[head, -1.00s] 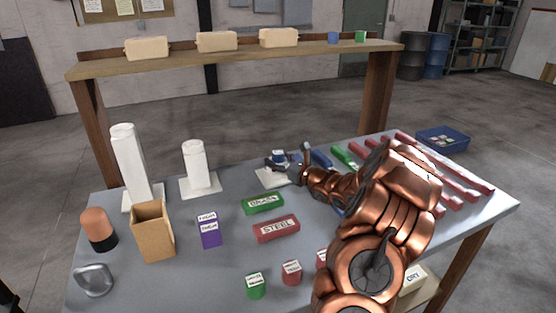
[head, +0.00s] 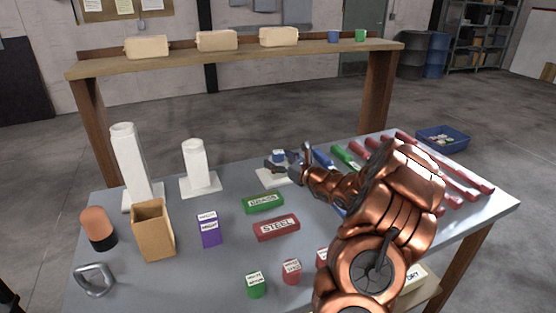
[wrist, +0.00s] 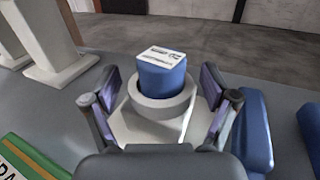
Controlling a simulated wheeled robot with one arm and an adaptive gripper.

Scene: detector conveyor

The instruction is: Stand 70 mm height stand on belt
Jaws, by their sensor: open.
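A short white stand (head: 268,178) with a flat base stands upright on the grey table. It also shows in the wrist view (wrist: 160,112), with a round cup on top. A blue block (wrist: 162,75) with a white printed label sits in that cup. My gripper (head: 287,163) is low at this stand. In the wrist view its open fingers (wrist: 162,92) are on either side of the cup, with gaps visible. A medium white stand (head: 196,165) and a tall one (head: 129,160) stand to the left. No height marking is readable. I cannot make out a belt.
Green (head: 264,203) and red (head: 276,227) labelled bars, a purple box (head: 209,230) and an open brown box (head: 153,230) lie nearer. Blue (wrist: 252,130) and other coloured bars are right of the stand. A wooden shelf (head: 230,58) spans behind.

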